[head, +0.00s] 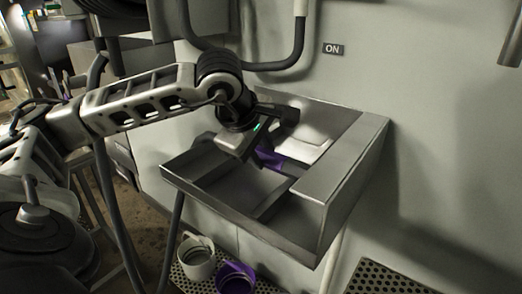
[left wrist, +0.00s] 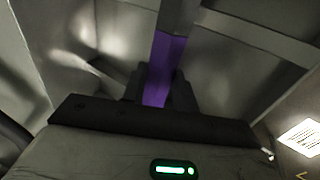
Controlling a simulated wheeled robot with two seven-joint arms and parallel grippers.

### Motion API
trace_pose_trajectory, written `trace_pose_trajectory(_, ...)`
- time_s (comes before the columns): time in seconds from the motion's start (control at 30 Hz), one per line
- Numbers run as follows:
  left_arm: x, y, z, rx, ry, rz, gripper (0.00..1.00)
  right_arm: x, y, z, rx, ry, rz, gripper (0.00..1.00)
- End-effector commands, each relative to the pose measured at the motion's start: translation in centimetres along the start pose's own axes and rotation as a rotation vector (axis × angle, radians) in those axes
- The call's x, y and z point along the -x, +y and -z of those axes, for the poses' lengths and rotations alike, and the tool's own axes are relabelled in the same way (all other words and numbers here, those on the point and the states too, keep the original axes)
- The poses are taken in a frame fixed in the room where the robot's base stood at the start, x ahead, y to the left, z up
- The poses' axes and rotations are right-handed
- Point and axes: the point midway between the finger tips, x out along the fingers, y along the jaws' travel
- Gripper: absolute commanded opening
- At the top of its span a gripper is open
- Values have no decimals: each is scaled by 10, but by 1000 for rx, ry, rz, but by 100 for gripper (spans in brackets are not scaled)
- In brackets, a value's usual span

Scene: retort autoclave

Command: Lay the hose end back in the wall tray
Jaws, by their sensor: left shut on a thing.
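The wall tray (head: 340,170) is a grey metal box with dividers, fixed to the pale wall in the middle of the head view. My left gripper (head: 268,152) reaches down into the tray area from the left and is shut on the purple hose end (head: 270,158). In the left wrist view the purple hose end (left wrist: 165,68) stands between the fingers (left wrist: 160,92), with a grey part beyond it. Tray walls (left wrist: 262,38) surround it there. I cannot tell whether it touches the tray floor. My right gripper is out of view.
An ON label (head: 333,49) is on the wall above the tray, near a dark curved pipe (head: 280,64). Below the tray, a pale cup (head: 196,260) and a purple cup (head: 236,276) stand on a perforated surface. The wall to the right is mostly clear.

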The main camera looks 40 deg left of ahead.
Motion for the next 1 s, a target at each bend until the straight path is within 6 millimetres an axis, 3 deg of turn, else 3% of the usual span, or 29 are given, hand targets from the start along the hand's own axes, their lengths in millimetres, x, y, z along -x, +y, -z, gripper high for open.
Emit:
trace_pose_trajectory(0.07, -1, 0, 0, 0, 0, -3, 0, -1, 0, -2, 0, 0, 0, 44)
trace_pose_trajectory(0.1, -1, 0, 0, 0, 0, -3, 32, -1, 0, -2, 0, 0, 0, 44)
trace_pose_trajectory(0.2, 0, 0, 0, 0, 0, -3, 54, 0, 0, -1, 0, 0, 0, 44)
trace_pose_trajectory(0.57, -1, -1, 0, 0, 0, 1, 54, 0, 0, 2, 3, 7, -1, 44)
trace_pose_trajectory(0.77, 35, 1, 0, 0, 0, -6, 54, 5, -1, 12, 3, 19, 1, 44)
trace_pose_trajectory(1.0, 96, 2, 0, 0, 0, -7, 54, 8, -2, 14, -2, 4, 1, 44)
